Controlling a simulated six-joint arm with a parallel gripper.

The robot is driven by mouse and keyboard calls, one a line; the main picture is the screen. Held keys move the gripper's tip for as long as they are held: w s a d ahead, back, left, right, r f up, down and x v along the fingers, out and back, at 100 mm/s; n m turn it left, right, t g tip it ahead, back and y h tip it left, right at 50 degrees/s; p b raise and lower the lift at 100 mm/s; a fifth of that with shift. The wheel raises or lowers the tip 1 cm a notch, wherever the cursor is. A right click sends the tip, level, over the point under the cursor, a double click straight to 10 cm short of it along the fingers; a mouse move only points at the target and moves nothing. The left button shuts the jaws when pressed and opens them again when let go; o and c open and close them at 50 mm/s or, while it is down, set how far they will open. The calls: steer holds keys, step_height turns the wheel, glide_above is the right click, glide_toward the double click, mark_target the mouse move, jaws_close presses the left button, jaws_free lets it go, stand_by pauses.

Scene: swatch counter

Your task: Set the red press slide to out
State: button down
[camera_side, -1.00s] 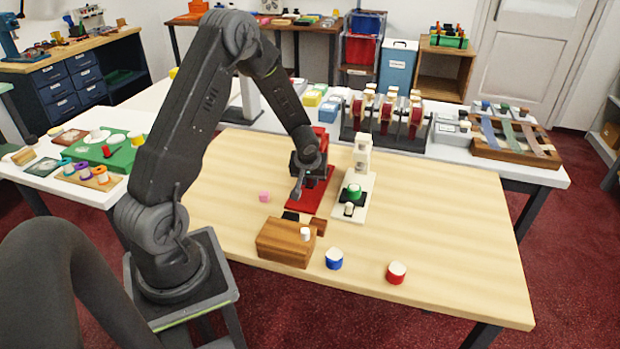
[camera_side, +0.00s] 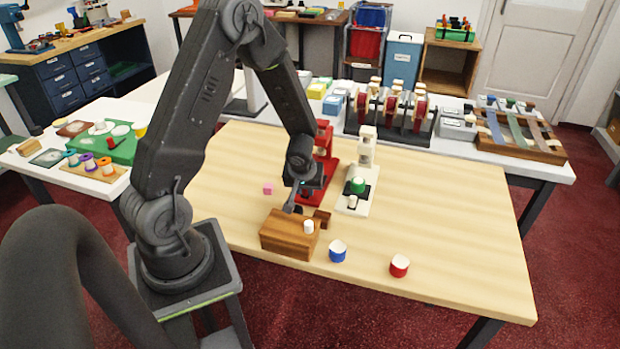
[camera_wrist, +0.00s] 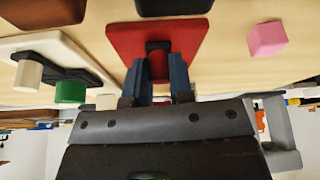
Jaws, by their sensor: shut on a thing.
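The red press (camera_side: 325,150) stands on its red base (camera_side: 318,196) on the wooden table, left of the white press. My gripper (camera_wrist: 160,68) is low over this base, its two blue-grey fingers shut on a small dark piece, the red press slide (camera_wrist: 158,46). In the side view my gripper (camera_side: 297,200) is near the front end of the base, and its wrist covers part of the press. The fingers hide much of the slide, so I cannot tell exactly how far out it sits.
The white press (camera_side: 366,150) stands close on the right, with a green piece (camera_side: 357,185) on it. A wooden block (camera_side: 285,235) lies just in front. A pink cube (camera_side: 268,188) is to the left. Blue (camera_side: 337,252) and red (camera_side: 399,266) white-topped pots stand near the front edge.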

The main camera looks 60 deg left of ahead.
steer(key=shift+s+d+f, duration=0.1)
steer(key=shift+s+d, duration=0.25)
steer(key=shift+d, duration=0.05)
steer(key=c, duration=1)
jaws_free()
steer(key=shift+r, duration=0.2)
steer(key=v, duration=1.3)
steer(key=shift+r, duration=0.3)
